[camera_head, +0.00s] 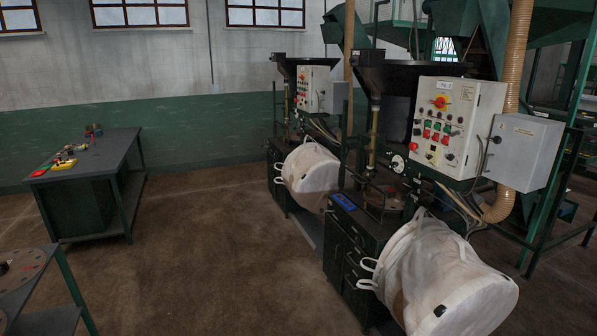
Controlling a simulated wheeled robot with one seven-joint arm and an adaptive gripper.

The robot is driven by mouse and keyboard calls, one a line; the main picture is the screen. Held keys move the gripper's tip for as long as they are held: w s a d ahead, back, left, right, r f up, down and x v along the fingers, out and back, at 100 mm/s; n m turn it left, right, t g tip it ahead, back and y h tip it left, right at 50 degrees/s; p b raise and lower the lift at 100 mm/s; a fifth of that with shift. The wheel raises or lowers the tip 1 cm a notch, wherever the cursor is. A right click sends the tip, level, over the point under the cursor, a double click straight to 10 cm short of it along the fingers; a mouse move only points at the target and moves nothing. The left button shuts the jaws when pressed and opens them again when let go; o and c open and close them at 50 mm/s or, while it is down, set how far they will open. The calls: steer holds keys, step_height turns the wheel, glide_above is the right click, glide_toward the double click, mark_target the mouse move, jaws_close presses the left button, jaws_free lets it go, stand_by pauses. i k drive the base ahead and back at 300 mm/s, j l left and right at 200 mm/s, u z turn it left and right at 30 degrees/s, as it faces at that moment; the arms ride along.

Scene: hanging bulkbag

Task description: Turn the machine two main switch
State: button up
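The nearer machine has a white control panel (455,125) at the right. A red and yellow rotary switch (440,102) sits near its top, below a small label that is too small to read surely. Rows of red, green and black buttons lie under it. The farther machine has a similar panel (311,89) with its own small red and yellow switch (301,78). The frame does not clearly show which machine is number two. I cannot make out the exact angle of either switch. My gripper is not in view.
A white bulk bag (445,282) hangs before the nearer machine, and another (311,178) before the farther one. A grey box (524,152) is beside the near panel. A dark table (95,158) with small coloured items stands left. The middle floor (215,235) is clear.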

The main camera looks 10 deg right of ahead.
mark_target(439, 102)
steer(key=i+j+z, duration=0.1)
steer(key=i+z, duration=0.15)
steer(key=z, duration=0.2)
steer(key=i+j+z, duration=0.2)
steer(key=z, duration=0.2)
steer(key=i+j+z, duration=0.3)
steer(key=z, duration=0.15)
steer(key=i+j+z, duration=0.15)
steer(key=j+z, duration=0.25)
steer(key=i+j+z, duration=0.1)
steer(key=j+z, duration=0.2)
steer(key=z, duration=0.15)
